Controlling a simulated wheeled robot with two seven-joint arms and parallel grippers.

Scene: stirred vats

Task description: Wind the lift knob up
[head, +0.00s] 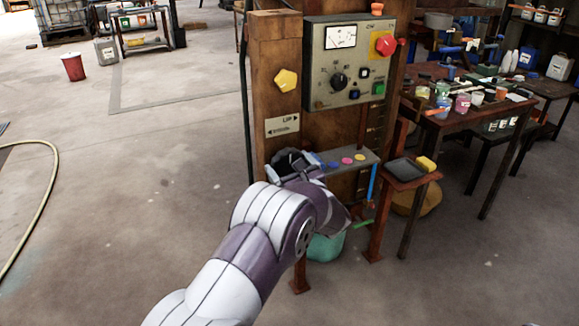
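A yellow knob with a lobed outline (286,80) sits on the front of the wooden post. It looks like the lift knob. A small plate (282,126) below it reads "UP" with an arrow. My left arm reaches in from the bottom, and my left gripper (292,161) is in front of the post, below the plate and well apart from the yellow knob. Its fingers are dark and partly hidden by my own wrist, so its opening is unclear. My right gripper is not in view.
A grey control panel (346,62) with a dial, black knob and red button is right of the post. A small shelf (352,158) with coloured discs stands close beside my gripper. A small stand (405,172) and a crowded table (455,122) are right. The floor at left is mostly clear.

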